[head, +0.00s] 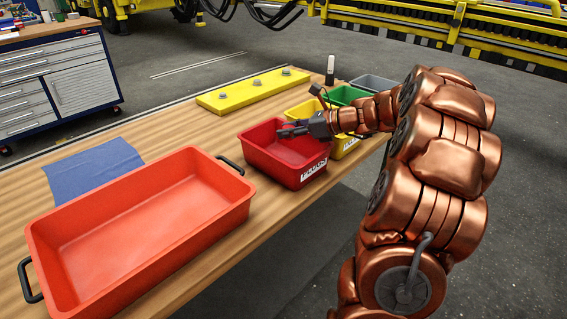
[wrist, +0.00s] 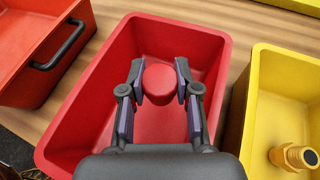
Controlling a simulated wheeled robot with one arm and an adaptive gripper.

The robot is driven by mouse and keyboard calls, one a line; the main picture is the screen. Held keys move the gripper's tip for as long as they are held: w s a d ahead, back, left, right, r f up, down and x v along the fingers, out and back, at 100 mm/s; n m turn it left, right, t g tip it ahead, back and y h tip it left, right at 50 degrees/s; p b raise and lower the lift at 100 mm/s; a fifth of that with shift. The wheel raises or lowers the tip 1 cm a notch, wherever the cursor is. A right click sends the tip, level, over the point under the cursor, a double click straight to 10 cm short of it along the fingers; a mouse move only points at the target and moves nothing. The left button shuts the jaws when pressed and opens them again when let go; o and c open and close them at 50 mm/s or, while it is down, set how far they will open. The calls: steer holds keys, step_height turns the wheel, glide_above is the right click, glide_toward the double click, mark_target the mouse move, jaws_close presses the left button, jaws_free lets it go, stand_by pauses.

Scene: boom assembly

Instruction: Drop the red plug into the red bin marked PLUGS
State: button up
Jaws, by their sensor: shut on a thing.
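The red plug (wrist: 159,83) is between the two fingertips of my gripper (wrist: 159,82), which is shut on it. In the wrist view the plug and fingers are over the inside of the red bin (wrist: 207,54). The plug cannot be made out in the head view. Its height above the bin floor is hard to tell.
A yellow bin (wrist: 296,75) with a brass fitting (wrist: 293,156) stands right of the red bin. A large orange-red tray (head: 150,250) with black handles is at the left. A blue cloth (head: 93,170), a yellow plate (head: 250,91) and a green bin (head: 349,95) are also on the table.

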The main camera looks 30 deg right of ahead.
steer(key=shift+f, duration=0.2)
steer(key=o, duration=0.9)
steer(key=shift+o, duration=0.2)
steer(key=v, duration=1.2)
steer(key=shift+r, duration=0.1)
